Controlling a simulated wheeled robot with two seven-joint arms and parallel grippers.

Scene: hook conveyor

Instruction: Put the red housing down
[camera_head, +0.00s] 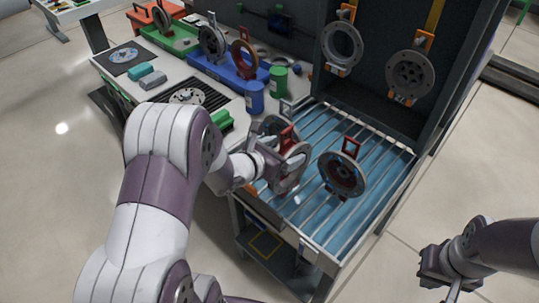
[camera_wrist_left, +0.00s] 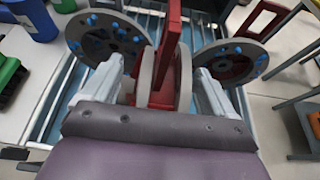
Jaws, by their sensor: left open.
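My left gripper (camera_head: 278,160) is low over the blue slatted rack, open, with its fingers on either side of a red-framed housing (camera_head: 293,168). In the left wrist view the fingers (camera_wrist_left: 158,92) flank this housing (camera_wrist_left: 168,65), which stands upright, edge-on, with grey faces and a red upright part. Its foot is mostly hidden by the gripper. A second housing with a red handle and dark disc (camera_head: 343,173) stands to its right. A grey disc (camera_wrist_left: 108,38) is to its left in the wrist view. My right gripper (camera_head: 440,266) is at the lower right, away from the rack; its jaws are unclear.
Two grey discs (camera_head: 411,75) hang on hooks at the dark cabinet. The bench on the left carries a blue tray (camera_head: 228,83) with upright parts, a green tray (camera_head: 168,40), and green (camera_head: 279,80) and blue (camera_head: 254,98) cups. The rack's front right is bare.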

